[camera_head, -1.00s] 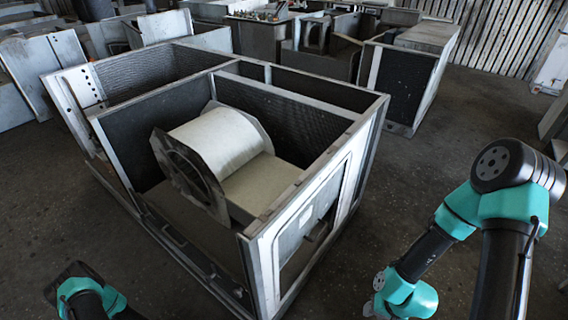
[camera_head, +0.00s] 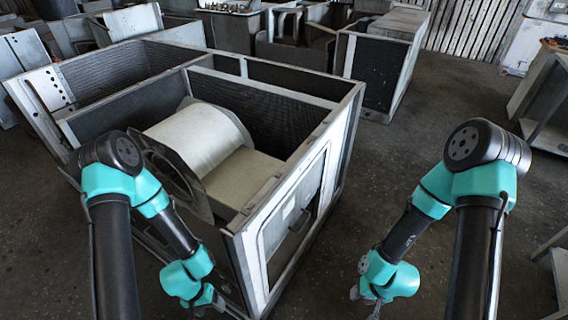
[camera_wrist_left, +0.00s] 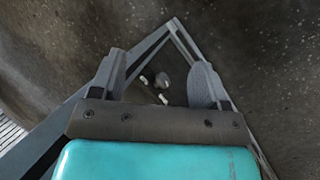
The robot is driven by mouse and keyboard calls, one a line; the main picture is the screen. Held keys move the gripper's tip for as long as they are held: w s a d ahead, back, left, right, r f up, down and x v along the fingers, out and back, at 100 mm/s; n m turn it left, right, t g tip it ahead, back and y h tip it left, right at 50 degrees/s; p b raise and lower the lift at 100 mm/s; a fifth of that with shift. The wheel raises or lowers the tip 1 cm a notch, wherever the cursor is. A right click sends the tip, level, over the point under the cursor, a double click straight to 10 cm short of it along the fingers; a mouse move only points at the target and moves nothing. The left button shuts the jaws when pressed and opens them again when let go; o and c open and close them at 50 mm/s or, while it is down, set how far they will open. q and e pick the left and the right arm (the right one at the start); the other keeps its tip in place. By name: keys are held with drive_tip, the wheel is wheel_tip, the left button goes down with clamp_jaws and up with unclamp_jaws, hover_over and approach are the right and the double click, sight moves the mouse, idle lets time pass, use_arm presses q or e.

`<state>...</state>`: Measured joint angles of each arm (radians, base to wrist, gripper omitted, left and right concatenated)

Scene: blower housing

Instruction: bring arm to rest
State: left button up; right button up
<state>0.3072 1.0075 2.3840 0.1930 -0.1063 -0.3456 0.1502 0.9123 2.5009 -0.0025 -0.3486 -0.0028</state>
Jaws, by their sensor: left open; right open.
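My left arm now folds in front of the blower housing (camera_head: 200,140) in the head view. My left gripper (camera_head: 215,304) hangs low at the housing's near corner, partly cut off by the bottom edge. In the left wrist view the left gripper (camera_wrist_left: 160,82) has its two fingers spread apart, with nothing between them. Behind the fingers shows a metal frame corner with small light pieces inside it. My right gripper (camera_head: 366,296) hangs low to the right of the housing, small, with its jaws pointing down and no object seen in it.
The open metal cabinet (camera_head: 245,255) around the housing stands close to my left arm. Dark floor (camera_head: 400,180) is clear between the cabinet and my right arm. A workbench (camera_head: 545,100) stands at the right edge, and more cabinets (camera_head: 378,70) stand behind.

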use_arm(q)
drive_tip(key=w+d+r+t, duration=0.2)
drive_tip(key=w+d+r, duration=0.1)
drive_tip(key=w+r, duration=0.1)
drive_tip(key=shift+w+r+t, duration=0.3)
drive_tip(key=shift+r, duration=0.15)
drive_tip(key=shift+s+f, duration=0.1)
drive_tip(key=s+a+f+n+g+h, duration=0.3)
drive_tip(key=s+f+n+h, duration=0.4)
drive_tip(key=s+f+n, duration=0.55)
drive_tip(key=w+a+f+n+t+y, duration=0.1)
drive_tip(key=a+f+n+t, duration=0.3)
drive_tip(key=n+t, duration=0.4)
drive_tip(key=w+a+f+n+t+y, duration=0.1)
drive_tip(key=w+a+f+n+t, duration=0.2)
drive_tip(key=n+t, duration=0.6)
drive_tip(key=shift+a+f+t+y, duration=0.4)
drive_tip(key=shift+a+f+t, duration=0.1)
drive_tip(key=shift+a, duration=0.4)
drive_tip(key=shift+w+d, duration=0.1)
drive_tip(key=shift+w, duration=0.1)
